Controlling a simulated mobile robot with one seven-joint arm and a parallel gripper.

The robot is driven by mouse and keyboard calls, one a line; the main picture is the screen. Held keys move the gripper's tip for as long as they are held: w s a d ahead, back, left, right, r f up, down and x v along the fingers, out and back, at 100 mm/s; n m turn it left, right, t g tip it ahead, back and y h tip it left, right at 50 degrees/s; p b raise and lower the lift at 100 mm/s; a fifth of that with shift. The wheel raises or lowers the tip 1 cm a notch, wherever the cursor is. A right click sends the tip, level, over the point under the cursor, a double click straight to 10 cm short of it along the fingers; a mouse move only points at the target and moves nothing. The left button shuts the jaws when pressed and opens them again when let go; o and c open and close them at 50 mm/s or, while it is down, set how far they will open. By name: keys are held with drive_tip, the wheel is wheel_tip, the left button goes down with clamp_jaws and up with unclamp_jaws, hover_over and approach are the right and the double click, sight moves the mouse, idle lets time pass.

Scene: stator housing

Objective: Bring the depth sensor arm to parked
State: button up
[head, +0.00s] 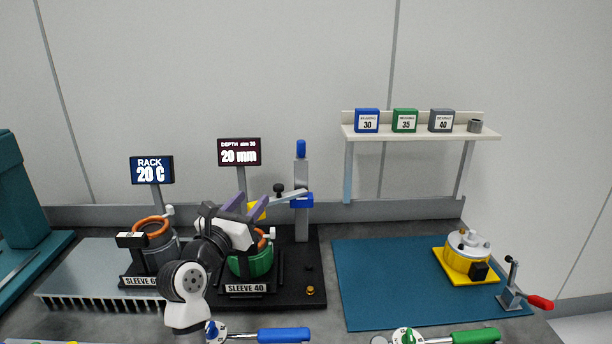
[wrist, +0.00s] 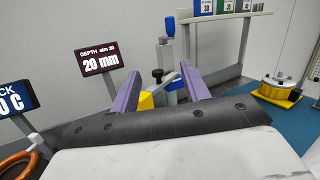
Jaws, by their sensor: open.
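The depth sensor arm (head: 287,196) is a grey bar with a black knob, reaching left from a blue carriage (head: 302,200) on an upright grey column (head: 301,168) with a blue top. A yellow block (head: 257,211) is at its left end, partly hidden by my gripper. The arm also shows in the wrist view (wrist: 168,83), with the yellow block (wrist: 146,101) between and beyond my fingers. My gripper (head: 254,203) has purple fingers, open and apart, above the green sleeve 40 (head: 250,264). It also shows in the wrist view (wrist: 160,72); I see no contact with the arm.
The depth display (head: 239,152) reads 20 mm, aim 30. The rack display (head: 152,170) reads 20 C. A sleeve with an orange ring (head: 151,228) stands at left. A shelf (head: 420,133) holds several labelled boxes. The teal mat (head: 380,280) is mostly clear; a yellow-based housing (head: 467,254) stands on it.

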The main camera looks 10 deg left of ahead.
sight(276, 188)
drive_tip(key=shift+g+y, duration=0.8)
drive_tip(key=shift+g, duration=0.1)
drive_tip(key=w+f+p, duration=0.1)
drive_tip(key=w, duration=0.4)
drive_tip(key=w+d+f+p, duration=0.1)
drive_tip(key=w+p, duration=0.1)
drive_tip(key=w, duration=0.4)
drive_tip(key=w+f+p, duration=0.1)
drive_tip(key=w+f, duration=0.1)
drive_tip(key=w, duration=0.3)
drive_tip(key=shift+w+d+p, duration=0.15)
drive_tip(key=shift+d+p, duration=0.1)
drive_tip(key=shift+p, duration=0.15)
clamp_jaws()
